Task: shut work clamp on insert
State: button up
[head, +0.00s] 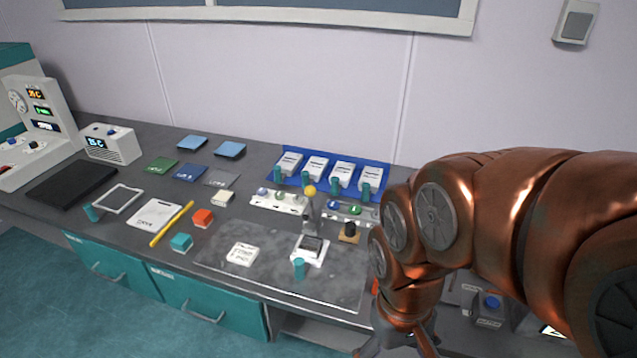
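The likely work clamp (310,213) stands on the grey mat toward the front of the bench, with an upright grey lever topped by a yellow knob (310,190). Below the lever, a dark square piece, probably the insert (312,244), sits in a white base (302,258) with a teal handle (299,268) at its front. Whether the clamp touches the insert is too small to tell. My gripper (398,349) is at the bottom edge, right of and nearer than the clamp. Its fingertips are cut off by the frame, so its opening is hidden.
A white labelled block (242,254) lies left of the clamp on the grey mat (222,262). Behind stand a blue tray (274,181) with several white holders and a rack with green and blue knobs (352,210). My copper arm covers the right side.

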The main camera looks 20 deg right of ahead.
aim_at(309, 190)
jog(key=z, duration=1.6)
jog(key=k, duration=0.9)
jog(key=u, duration=1.9)
jog(key=i, duration=0.5)
jog(key=z, duration=0.05)
